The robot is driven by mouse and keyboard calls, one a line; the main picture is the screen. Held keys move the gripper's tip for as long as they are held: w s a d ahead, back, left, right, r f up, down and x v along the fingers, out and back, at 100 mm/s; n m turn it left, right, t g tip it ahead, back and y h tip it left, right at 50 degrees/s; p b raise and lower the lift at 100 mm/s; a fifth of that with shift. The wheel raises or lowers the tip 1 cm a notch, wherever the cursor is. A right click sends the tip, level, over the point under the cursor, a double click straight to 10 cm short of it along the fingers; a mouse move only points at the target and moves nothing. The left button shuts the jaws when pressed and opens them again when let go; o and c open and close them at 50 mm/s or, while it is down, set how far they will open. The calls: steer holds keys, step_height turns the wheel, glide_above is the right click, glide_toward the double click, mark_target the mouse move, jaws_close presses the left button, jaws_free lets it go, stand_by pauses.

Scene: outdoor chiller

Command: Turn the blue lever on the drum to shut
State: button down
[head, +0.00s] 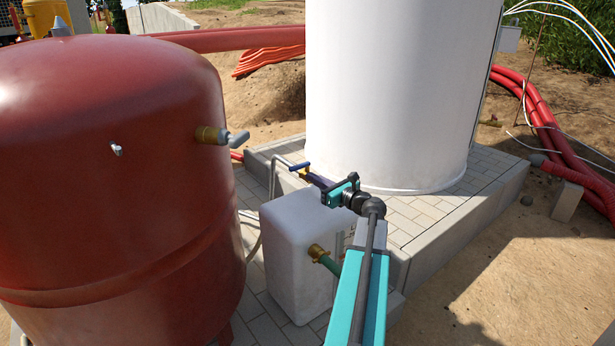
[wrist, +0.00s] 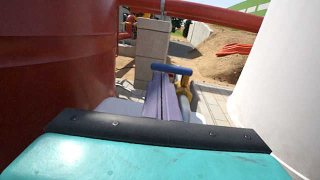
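The blue lever (head: 300,166) sits on a brass valve at the top of the white plastic drum (head: 290,250). In the wrist view the lever (wrist: 172,69) lies crosswise just beyond my fingertips, with its yellow brass stem (wrist: 186,88) to the right. My gripper (head: 312,177) reaches over the drum's top from the right. In the wrist view the purple fingers of my gripper (wrist: 165,84) lie side by side, shut, with nothing visible between them. The tips are close to the lever; I cannot tell whether they touch it.
A large red tank (head: 110,190) stands close on the left, with a grey-handled valve (head: 226,136) sticking out. A big white cylinder (head: 400,90) stands on a paved plinth (head: 470,215) behind. A green hose (head: 328,262) leaves the drum's front. Open sandy ground lies right.

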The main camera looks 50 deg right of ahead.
steer(key=s+a, duration=0.2)
steer(key=s, duration=0.5)
steer(key=shift+s+a+p, duration=0.2)
steer(key=shift+s+p, duration=0.15)
steer(key=shift+p, duration=0.05)
steer(key=shift+r, duration=0.1)
